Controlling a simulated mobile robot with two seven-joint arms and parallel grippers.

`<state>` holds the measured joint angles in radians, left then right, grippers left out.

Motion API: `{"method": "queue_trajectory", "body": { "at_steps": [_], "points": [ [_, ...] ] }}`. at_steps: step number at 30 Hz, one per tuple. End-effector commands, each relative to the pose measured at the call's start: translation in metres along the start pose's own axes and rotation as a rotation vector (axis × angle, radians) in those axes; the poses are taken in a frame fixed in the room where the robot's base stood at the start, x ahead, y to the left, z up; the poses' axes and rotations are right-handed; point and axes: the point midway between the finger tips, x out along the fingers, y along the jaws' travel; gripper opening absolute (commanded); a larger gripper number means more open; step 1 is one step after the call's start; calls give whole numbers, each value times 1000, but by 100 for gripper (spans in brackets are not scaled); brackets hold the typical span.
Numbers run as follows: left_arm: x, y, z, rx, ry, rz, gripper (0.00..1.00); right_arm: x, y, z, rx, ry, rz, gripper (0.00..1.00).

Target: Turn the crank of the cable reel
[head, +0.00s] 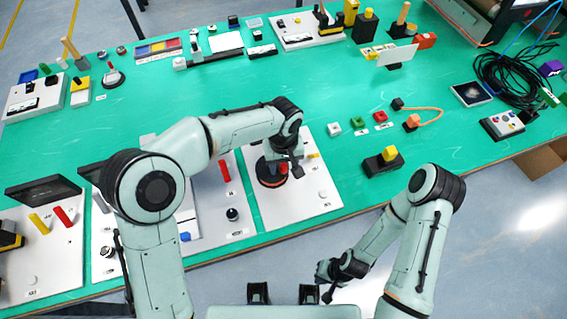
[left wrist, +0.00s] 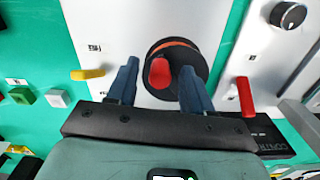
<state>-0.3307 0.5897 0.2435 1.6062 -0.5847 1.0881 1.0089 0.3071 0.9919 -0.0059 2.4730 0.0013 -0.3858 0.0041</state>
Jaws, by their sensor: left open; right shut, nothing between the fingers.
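The cable reel (head: 268,176) is a round black disc with an orange-red rim on a white panel. It shows in the left wrist view (left wrist: 180,50) with a red crank knob (left wrist: 159,73) at its near side. My left gripper (head: 291,172) is over the reel. In the left wrist view my left gripper (left wrist: 158,88) is open, with one finger on each side of the knob. I cannot tell whether either finger touches it. In the head view the knob is mostly hidden by the gripper. My right gripper (head: 328,292) is shut and empty, low in front of the table.
A yellow lever (left wrist: 88,74) and a red handle (left wrist: 245,96) stand on either side of the left gripper in the wrist view. A black knob (head: 232,214) is on the panel to the left. A black block with a yellow top (head: 383,162) stands right of the reel's panel (head: 318,195).

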Motion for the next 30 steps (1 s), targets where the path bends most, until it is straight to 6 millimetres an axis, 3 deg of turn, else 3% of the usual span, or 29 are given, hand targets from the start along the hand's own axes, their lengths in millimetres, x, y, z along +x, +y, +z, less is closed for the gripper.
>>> {"method": "queue_trajectory", "body": {
  "at_steps": [4,8,9,20,30],
  "points": [
    [0,0,0,0,0,0,48,0,0,0,0,0,0,0],
    [0,0,0,0,0,0,5,0,0,0,0,0,0,0],
    [0,0,0,0,0,0,0,0,0,0,0,0,0,0],
    [-1,-2,1,42,0,-1,0,0,0,0,0,0,0,0],
    [-1,-9,7,271,0,0,0,-3,-1,-1,-1,1,-1,0]
  ]
}}
